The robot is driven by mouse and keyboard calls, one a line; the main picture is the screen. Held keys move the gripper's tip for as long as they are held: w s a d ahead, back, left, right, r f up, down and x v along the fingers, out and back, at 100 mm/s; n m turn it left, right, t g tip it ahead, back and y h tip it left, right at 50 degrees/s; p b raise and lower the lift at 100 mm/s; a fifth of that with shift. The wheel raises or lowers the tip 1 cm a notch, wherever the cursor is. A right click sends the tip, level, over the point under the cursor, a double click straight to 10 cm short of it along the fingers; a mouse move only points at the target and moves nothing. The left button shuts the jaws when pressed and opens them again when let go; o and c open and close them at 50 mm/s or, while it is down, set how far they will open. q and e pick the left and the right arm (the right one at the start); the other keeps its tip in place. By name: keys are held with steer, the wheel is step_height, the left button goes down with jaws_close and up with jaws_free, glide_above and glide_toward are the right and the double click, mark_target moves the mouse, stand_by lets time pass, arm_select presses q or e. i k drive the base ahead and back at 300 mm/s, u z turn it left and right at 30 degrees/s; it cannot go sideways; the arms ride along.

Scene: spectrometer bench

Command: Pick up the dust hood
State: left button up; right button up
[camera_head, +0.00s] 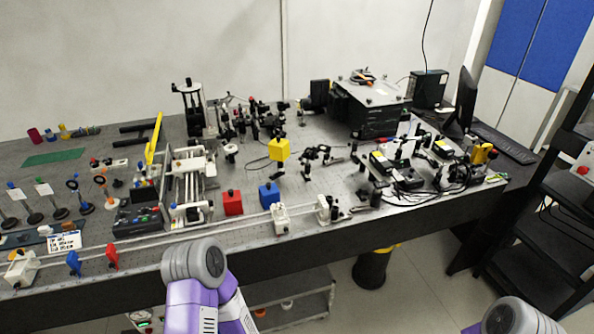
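I cannot tell for sure which object is the dust hood. Two of my purple and grey arm parts show at the bottom edge, one left of centre and one at the right. No fingers of either gripper are in view.
The grey bench (325,190) is crowded with optics. A rail (150,241) runs along its front edge. A large dark instrument (371,107) stands at the back, with cabled modules to its right. A black shelf rack (535,250) stands at far right.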

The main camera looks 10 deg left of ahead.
mark_target(232, 203)
steer(key=u, duration=0.15)
steer(key=k, duration=0.25)
steer(key=u, duration=0.3)
steer(key=i, duration=1)
steer(key=u, duration=0.95)
